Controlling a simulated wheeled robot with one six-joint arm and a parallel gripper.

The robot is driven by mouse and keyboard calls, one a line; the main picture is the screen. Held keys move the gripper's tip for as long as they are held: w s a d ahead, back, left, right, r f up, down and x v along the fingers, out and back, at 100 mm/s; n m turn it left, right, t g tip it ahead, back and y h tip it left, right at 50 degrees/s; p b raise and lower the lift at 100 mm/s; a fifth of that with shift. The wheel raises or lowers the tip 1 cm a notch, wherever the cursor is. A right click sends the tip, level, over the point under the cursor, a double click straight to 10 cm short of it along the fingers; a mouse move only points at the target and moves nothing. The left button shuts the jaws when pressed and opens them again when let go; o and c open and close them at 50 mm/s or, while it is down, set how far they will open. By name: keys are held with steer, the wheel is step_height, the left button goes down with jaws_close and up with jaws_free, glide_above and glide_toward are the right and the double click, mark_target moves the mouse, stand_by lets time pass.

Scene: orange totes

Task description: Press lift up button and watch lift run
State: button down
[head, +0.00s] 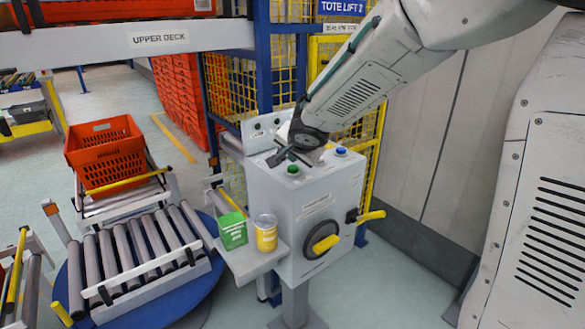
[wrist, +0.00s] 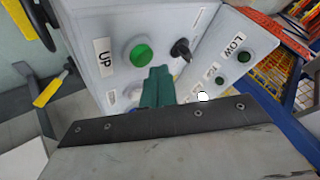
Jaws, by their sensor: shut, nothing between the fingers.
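The grey control box (head: 310,205) stands on a post in the middle of the head view. A green button (head: 293,169) sits on its top; in the wrist view the green button (wrist: 138,53) is beside the label UP (wrist: 104,58). A blue button (head: 341,152) is on the right of the box top. My gripper (head: 281,156) is over the box top, near the green button. In the wrist view its shut, empty fingers (wrist: 158,76) end just beside the green button. I cannot tell whether they touch anything.
A black switch (wrist: 181,50) and a LOW panel (wrist: 232,50) are close to the fingers. The box front has yellow handles (head: 326,243). An orange tote (head: 104,153) and rollers (head: 137,252) are left.

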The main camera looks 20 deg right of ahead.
mark_target(294, 169)
steer(key=shift+r, duration=2.5)
steer(key=s+d+f+n+g+h, duration=0.1)
steer(key=s+d+f+n+g, duration=0.1)
steer(key=s+f+n+g, duration=0.3)
steer(key=s+r+n+g+y, duration=0.1)
steer(key=s+r+n, duration=0.1)
steer(key=s, duration=1.4)
steer(key=s+r+n+g+y, duration=0.1)
steer(key=s+n, duration=0.2)
steer(key=s, duration=1.4)
steer(key=shift+s+d+r+g, duration=0.15)
steer(key=shift+s+r+g, duration=0.05)
steer(key=shift+r+g, duration=0.2)
